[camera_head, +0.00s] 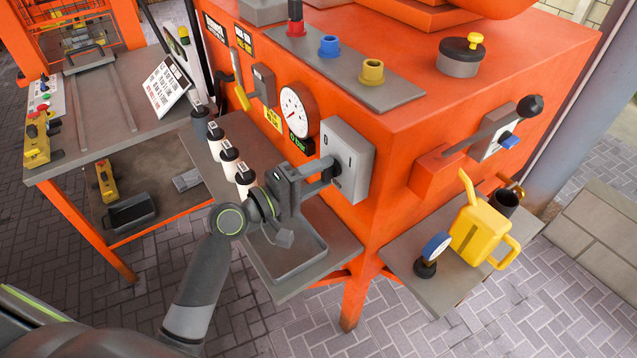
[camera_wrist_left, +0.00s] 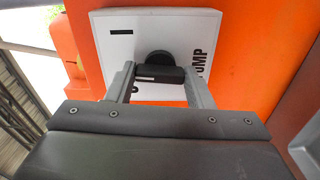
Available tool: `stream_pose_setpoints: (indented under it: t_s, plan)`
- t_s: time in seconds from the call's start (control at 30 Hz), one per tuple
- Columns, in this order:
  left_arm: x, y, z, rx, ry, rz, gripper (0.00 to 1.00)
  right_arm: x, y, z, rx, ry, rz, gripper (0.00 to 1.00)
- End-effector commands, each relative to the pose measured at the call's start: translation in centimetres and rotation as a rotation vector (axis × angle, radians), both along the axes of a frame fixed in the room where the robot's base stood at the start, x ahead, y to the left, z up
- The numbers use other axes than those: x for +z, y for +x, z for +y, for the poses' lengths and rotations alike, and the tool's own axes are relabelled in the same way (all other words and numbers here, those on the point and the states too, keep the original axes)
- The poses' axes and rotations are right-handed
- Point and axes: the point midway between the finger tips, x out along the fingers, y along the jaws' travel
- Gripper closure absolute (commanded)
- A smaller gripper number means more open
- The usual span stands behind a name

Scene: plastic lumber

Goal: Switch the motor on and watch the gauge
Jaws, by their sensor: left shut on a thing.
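A grey switch box (camera_head: 354,150) marked 0 and 1 is on the orange machine's front corner. Its black rotary knob (camera_wrist_left: 158,62) shows in the left wrist view, where lettering ending in "MP" is partly covered. My left gripper (camera_wrist_left: 160,76) is shut on this knob, one finger on each side. In the head view the gripper (camera_head: 322,172) reaches the box from the left and hides part of its face. The round white gauge (camera_head: 297,112) with a red needle is left of the box, uncovered; its reading is too small to tell. My right gripper is out of view.
A grey tray (camera_head: 290,262) lies below the gripper. A lever (camera_head: 495,125) sticks out at right.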

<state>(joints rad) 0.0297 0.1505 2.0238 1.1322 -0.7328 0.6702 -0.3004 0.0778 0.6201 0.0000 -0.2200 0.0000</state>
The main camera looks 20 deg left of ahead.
Motion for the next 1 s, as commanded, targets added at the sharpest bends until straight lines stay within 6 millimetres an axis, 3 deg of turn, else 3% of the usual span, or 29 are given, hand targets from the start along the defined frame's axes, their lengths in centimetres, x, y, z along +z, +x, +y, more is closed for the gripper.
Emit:
stream_pose_setpoints:
  t_s: [0.03, 0.4, 1.0]
  plan:
    - [-0.6, 0.0, 0.0, -0.001, 0.037, -0.027, 0.76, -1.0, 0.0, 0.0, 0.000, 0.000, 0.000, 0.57]
    - [-0.5, 0.0, 0.0, -0.001, 0.280, -0.215, 0.76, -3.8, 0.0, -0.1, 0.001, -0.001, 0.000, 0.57]
    - [-0.3, 0.0, 0.0, -0.001, 0.431, -0.329, 0.76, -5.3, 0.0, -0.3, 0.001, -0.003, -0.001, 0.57]
